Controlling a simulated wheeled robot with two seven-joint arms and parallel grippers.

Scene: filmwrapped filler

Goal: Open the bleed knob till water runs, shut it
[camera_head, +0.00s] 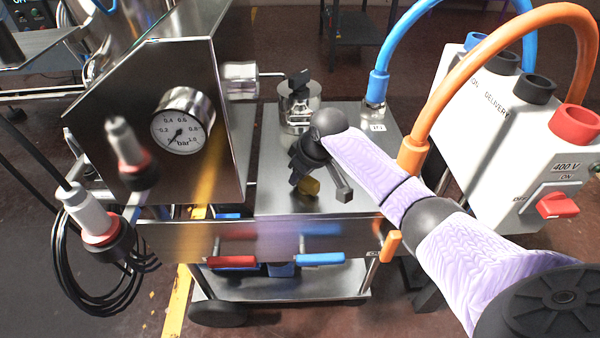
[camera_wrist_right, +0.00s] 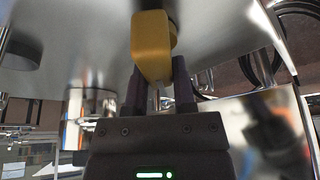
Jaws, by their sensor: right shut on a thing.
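The yellow bleed knob (camera_head: 309,186) shows below my right gripper (camera_head: 300,172), beside the steel cylinder on the machine's deck. My right arm reaches in from the right with the dark gripper pointing down at the knob. In the right wrist view the yellow knob (camera_wrist_right: 152,48) stands large at the tips of the two dark fingers (camera_wrist_right: 159,82), which are closed on it. The gripper hides part of the knob in the head view. No running water shows in either view. My left gripper is not in view.
A pressure gauge (camera_head: 182,131) is on the steel housing at left. Red (camera_head: 231,262) and blue (camera_head: 320,260) lever handles line the front. Orange (camera_head: 465,70) and blue (camera_head: 410,28) hoses arch near a control box (camera_head: 497,150). A black-handled valve (camera_head: 299,102) stands behind the gripper.

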